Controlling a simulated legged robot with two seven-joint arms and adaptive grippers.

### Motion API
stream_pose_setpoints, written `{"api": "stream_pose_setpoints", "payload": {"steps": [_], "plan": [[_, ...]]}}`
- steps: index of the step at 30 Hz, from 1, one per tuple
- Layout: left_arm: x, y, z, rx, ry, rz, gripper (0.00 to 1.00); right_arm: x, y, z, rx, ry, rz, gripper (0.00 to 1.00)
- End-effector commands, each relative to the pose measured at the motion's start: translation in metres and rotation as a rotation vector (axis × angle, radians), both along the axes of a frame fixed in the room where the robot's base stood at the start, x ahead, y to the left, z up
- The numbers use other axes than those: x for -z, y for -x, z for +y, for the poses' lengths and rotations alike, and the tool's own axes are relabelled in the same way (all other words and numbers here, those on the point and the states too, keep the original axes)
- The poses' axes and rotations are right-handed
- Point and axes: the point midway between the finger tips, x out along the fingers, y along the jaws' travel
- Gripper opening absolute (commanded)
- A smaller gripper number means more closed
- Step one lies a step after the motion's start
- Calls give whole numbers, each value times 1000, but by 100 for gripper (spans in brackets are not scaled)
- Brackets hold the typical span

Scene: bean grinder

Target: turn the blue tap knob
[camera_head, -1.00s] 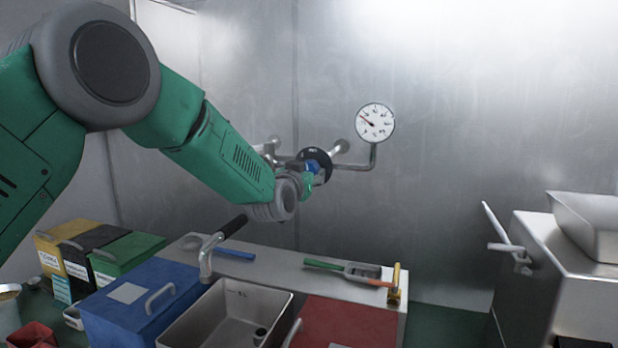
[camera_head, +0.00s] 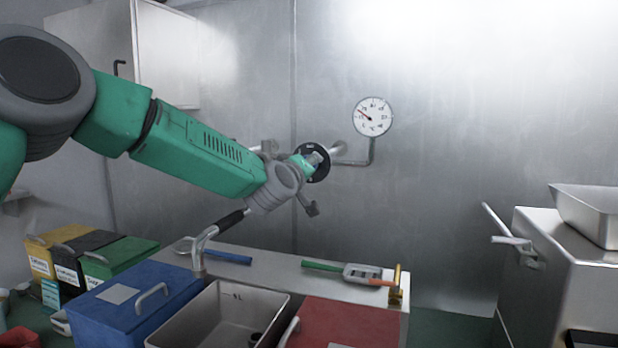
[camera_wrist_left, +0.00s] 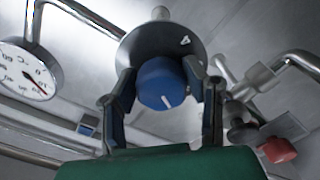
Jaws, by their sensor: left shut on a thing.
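The blue tap knob (camera_wrist_left: 162,84) shows in the left wrist view, with a white line on its face and a dark round plate (camera_wrist_left: 165,42) behind it. My left gripper (camera_wrist_left: 164,92) has one finger on each side of the knob and is shut on it. In the head view my left gripper (camera_head: 312,160) is at the dark plate (camera_head: 322,152) on the metal wall, and the blue knob is hidden there behind the gripper. My right gripper is in neither view.
A white dial gauge (camera_head: 373,117) on a pipe is right of the knob. Below are a counter (camera_head: 330,290), a metal sink (camera_head: 225,318), a blue box (camera_head: 140,300) and a red panel (camera_head: 350,322). A metal machine (camera_head: 560,270) stands at right. The wall right of the gauge is clear.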

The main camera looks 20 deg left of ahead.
Motion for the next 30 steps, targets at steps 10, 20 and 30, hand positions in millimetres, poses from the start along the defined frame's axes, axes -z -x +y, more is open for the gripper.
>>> {"api": "stream_pose_setpoints", "payload": {"steps": [10, 20, 30], "plan": [[2, 0, 2, -4, 331, 11, 11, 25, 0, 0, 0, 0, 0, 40], [1, -1, 1, -5, 599, 21, 11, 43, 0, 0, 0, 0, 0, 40], [1, -1, 1, -5, 752, 30, 11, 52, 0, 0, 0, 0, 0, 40]]}}
